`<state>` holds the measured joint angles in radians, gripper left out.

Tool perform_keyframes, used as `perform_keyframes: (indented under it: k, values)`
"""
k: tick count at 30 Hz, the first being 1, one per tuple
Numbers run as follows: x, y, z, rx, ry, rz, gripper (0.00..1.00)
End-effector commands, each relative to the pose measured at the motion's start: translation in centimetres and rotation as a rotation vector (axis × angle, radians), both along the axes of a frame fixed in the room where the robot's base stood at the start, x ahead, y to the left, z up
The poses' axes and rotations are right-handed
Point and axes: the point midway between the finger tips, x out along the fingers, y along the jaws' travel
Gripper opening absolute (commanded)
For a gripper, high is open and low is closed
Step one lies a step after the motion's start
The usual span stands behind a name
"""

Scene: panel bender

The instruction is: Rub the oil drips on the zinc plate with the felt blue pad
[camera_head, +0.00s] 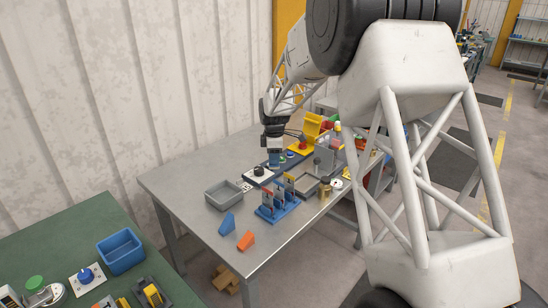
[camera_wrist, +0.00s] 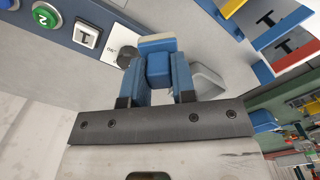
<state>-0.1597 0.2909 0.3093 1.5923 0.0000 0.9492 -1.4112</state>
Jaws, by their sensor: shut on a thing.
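My gripper (camera_wrist: 157,85) is shut on the blue pad (camera_wrist: 157,68), which sits between the two fingers with a pale strip at its far end. In the head view, my gripper (camera_head: 273,146) points down over the back part of the grey table, with a blue piece (camera_head: 275,158) at its tip, near a black knob on a white plate. Whether the pad touches anything below is unclear. I cannot make out the zinc plate or any oil drips with certainty in either view.
A grey bin (camera_head: 229,194), a blue rack (camera_head: 279,204), a square grey tray (camera_head: 308,187), and blue (camera_head: 227,224) and orange (camera_head: 246,240) wedges stand on the table (camera_head: 183,197). The table's left side is clear.

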Motion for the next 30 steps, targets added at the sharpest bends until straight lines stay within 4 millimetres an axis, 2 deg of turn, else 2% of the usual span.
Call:
perform_keyframes:
  k: [5,15,30]
  values:
    - [0.9,-0.8,-0.3,0.0,0.0,-0.001,0.06]
    - [4.0,-4.0,-1.7,0.0,0.001,-0.001,0.06]
    - [4.2,-4.2,-2.1,0.0,0.001,0.0,0.06]
